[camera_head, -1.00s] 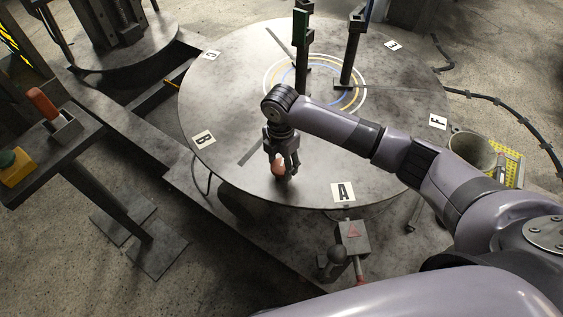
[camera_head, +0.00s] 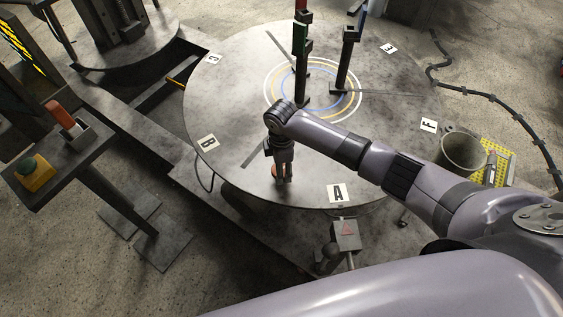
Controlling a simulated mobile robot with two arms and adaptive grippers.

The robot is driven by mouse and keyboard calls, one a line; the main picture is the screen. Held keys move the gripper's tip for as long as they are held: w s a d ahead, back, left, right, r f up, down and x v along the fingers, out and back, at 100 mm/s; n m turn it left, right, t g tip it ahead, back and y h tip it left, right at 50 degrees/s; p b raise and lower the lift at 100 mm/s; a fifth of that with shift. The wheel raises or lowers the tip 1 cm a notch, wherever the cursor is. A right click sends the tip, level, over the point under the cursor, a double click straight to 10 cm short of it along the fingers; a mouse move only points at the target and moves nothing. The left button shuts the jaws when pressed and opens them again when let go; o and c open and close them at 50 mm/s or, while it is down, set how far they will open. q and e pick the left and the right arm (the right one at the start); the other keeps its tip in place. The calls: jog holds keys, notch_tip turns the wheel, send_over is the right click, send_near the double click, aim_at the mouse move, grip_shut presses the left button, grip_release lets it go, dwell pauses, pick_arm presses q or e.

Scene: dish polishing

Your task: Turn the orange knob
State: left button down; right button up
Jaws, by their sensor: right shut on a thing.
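The orange knob (camera_head: 274,170) is small and stands on the round grey turntable (camera_head: 230,110), near its front edge, left of the A label. My right gripper (camera_head: 282,176) points down and is shut on the knob. Its dark fingers hide much of the knob, which shows only as small orange patches. My left gripper is not in view.
Dark posts with green (camera_head: 300,38) and blue tops stand on the turntable. A control stand at the left carries a red-orange lever (camera_head: 60,114) and a green button on a yellow box (camera_head: 35,174). A bucket (camera_head: 462,150) stands at the right.

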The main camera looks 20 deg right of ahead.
jog(key=shift+m+p, duration=0.3)
jog(key=shift+m, duration=0.2)
jog(key=o, duration=1.2)
jog(key=shift+c, duration=0.2)
jog(key=shift+r, duration=0.1)
notch_tip(320, 180, up, 12)
